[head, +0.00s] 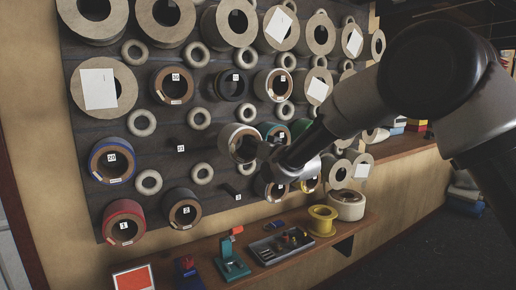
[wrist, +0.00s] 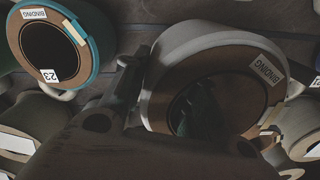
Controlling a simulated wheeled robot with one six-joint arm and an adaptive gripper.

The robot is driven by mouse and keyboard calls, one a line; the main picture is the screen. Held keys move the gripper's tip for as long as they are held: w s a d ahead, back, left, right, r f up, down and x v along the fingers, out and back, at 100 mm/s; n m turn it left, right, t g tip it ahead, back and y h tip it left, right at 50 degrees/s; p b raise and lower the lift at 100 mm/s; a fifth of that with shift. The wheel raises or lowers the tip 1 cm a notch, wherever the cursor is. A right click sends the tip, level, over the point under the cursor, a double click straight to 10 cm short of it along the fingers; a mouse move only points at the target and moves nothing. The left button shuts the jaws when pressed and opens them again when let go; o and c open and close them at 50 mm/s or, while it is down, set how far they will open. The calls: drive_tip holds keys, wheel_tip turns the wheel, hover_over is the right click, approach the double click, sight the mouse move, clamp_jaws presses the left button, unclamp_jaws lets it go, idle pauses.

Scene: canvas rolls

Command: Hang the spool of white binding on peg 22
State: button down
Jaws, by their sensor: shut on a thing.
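The spool of white binding (head: 229,135) is in front of the rack, between bare peg 21 (head: 178,144) and the teal-edged spool tagged 23 (head: 273,128). In the wrist view the white spool (wrist: 190,47) shows its brown face with a BINDING label. My gripper (head: 262,149) is shut on its near right side. The wrist view shows a dark finger (wrist: 126,88) beside the spool's left side. I see no tag 22; peg 22 may be hidden behind the spool. I cannot tell whether the spool is around a peg.
The spool tagged 23 (wrist: 88,32) is close on the left in the wrist view. Rolls hang above and below. Bare peg 3 (head: 229,188) is below the white spool. A shelf (head: 205,262) underneath holds a tray (head: 281,246) and a yellow spool (head: 322,222).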

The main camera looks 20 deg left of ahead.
drive_tip(key=f+x, duration=0.1)
drive_tip(key=x, duration=0.7)
drive_tip(key=shift+f, duration=0.25)
drive_tip(key=shift+w+a, duration=0.1)
idle(0.4)
drive_tip(key=c, duration=1)
unclamp_jaws()
drive_tip(key=shift+c, duration=0.2)
drive_tip(key=shift+f, duration=0.1)
drive_tip(key=v, duration=1.2)
drive_tip(key=shift+w, duration=0.1)
